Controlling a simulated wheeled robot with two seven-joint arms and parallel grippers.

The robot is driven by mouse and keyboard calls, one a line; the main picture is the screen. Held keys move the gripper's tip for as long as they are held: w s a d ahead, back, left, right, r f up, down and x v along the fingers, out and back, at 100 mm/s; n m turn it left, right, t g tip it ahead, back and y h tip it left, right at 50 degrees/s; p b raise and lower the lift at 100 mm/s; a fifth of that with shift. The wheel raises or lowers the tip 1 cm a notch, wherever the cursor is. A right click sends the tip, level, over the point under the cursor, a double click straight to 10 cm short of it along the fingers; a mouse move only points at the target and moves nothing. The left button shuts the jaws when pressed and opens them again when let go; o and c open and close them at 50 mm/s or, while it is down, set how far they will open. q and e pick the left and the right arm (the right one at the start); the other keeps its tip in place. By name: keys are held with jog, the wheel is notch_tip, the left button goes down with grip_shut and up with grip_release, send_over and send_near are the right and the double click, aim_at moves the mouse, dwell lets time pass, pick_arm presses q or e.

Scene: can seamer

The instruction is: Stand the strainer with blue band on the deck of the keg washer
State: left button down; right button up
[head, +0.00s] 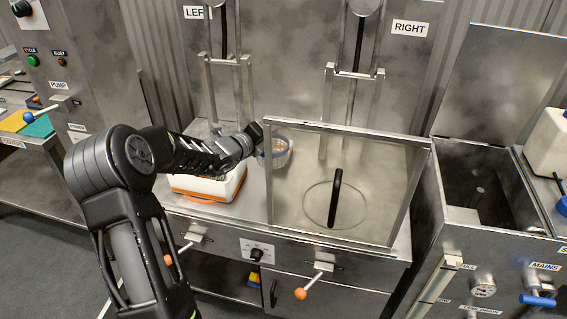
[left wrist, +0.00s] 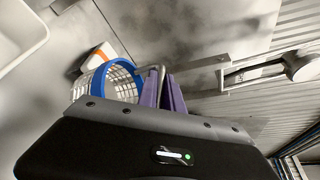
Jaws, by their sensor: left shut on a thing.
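The strainer with blue band (head: 280,155) is a pale mesh basket with a blue rim. In the head view it is by the left edge of the clear guard, partly covered by the guard frame. My left gripper (head: 262,138) is at its upper left. In the left wrist view the strainer (left wrist: 123,88) is beside the purple fingers (left wrist: 164,90), which are shut on its thin metal handle. The steel deck (head: 245,203) lies below, on the machine with LEFT and RIGHT signs. I cannot tell whether the strainer touches the deck. My right gripper is not in view.
A white box with an orange base (head: 208,187) stands on the deck, left of the strainer. The framed clear guard (head: 350,185) encloses the right station. Upright bars (head: 207,92) stand behind. An open steel basin (head: 485,185) is at right. Orange-tipped levers (head: 301,293) project in front.

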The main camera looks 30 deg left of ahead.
pick_arm(q)
jog(key=shift+f, duration=3.1)
jog(key=shift+f, duration=1.9)
jog(key=shift+b, duration=0.3)
jog(key=shift+f, duration=0.2)
jog(key=c, duration=1.5)
grip_release()
jog(key=shift+r, duration=0.2)
jog(key=v, duration=1.2)
